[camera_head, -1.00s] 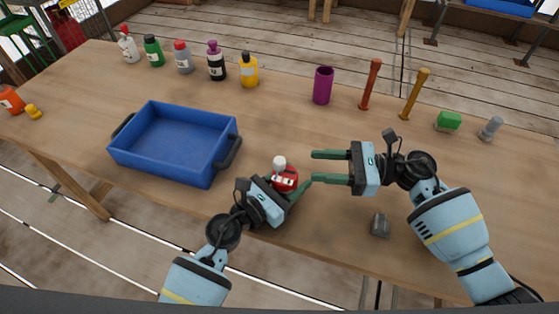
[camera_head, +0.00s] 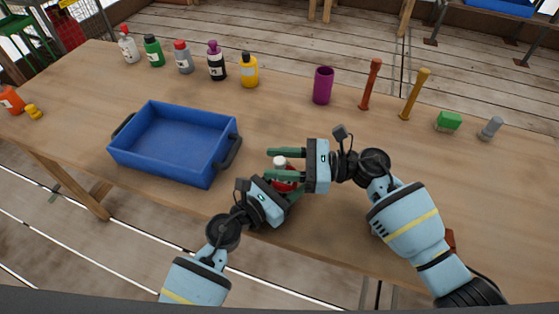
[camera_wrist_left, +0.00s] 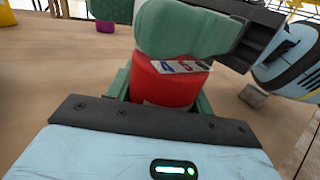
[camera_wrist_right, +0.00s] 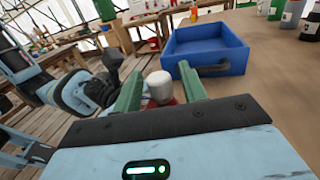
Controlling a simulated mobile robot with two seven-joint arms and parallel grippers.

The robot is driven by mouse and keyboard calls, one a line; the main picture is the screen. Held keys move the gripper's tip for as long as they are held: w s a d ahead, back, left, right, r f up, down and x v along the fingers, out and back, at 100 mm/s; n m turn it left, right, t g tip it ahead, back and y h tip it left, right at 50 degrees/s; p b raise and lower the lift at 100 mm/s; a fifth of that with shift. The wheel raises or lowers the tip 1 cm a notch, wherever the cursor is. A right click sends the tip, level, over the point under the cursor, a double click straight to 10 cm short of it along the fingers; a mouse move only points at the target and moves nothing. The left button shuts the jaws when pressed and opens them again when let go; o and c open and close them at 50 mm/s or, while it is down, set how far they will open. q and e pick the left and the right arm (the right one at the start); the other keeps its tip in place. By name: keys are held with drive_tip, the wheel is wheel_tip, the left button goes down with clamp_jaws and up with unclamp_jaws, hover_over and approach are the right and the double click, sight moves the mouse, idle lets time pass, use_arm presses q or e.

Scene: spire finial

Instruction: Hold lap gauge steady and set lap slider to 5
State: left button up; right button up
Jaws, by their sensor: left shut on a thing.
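The lap gauge (camera_head: 284,182) is a red body with a white knob on top and stands on the table near the front edge. My left gripper (camera_head: 284,192) is shut on its red body from the front left. In the left wrist view the red body (camera_wrist_left: 165,88) sits between the fingers, with a white label showing digits. My right gripper (camera_head: 284,162) is open, its fingers on both sides of the white knob (camera_wrist_right: 160,87). Contact with the knob cannot be told. The right gripper hides much of the gauge in the head view.
A blue tray (camera_head: 208,180) stands left of the gauge. Several bottles, a purple cup (camera_head: 323,86), a red post (camera_head: 370,85), a yellow post (camera_head: 415,94) and a green block (camera_head: 449,121) line the back. The table between them and the gauge is clear.

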clamp_jaws()
drive_tip(key=shift+s+d, duration=0.25)
drive_tip(key=shift+d, duration=0.5)
drive_tip(key=shift+o, duration=0.5)
unclamp_jaws()
drive_tip(key=d, duration=1.2)
drive_tip(key=shift+s, duration=0.25)
use_arm(q)
drive_tip(key=o, duration=1.1)
